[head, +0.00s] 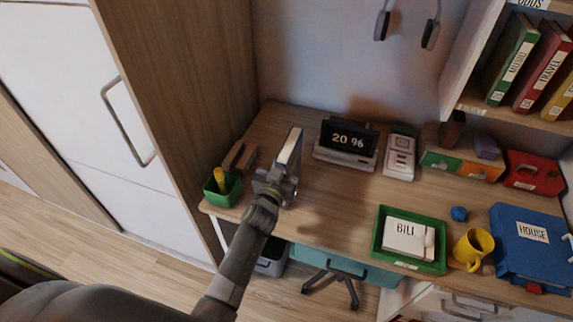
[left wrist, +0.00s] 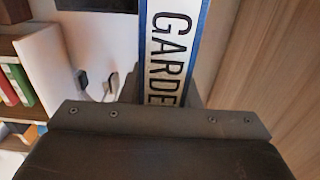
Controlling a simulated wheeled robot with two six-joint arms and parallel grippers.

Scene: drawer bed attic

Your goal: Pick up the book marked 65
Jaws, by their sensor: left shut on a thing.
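My left gripper (head: 274,183) is shut on an upright book (head: 290,148) with a pale face and a blue edge. In the left wrist view the book (left wrist: 172,50) shows a white spine label with blue borders, reading "GARDE" before my gripper hides the rest. I see no number 65 on any book. The book stands at or just above the left part of the desk; I cannot tell whether it touches. A blue "HOUSE" book (head: 530,250) lies at the right end of the desk. My right gripper is not in view.
A green cup (head: 222,190) stands left of the gripper on the wooden desk (head: 320,215). A clock (head: 346,143) and a white device (head: 399,157) are behind. A green tray (head: 412,266) and yellow mug (head: 473,248) stand right. Shelf books (head: 512,60) are upper right. The middle desk is clear.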

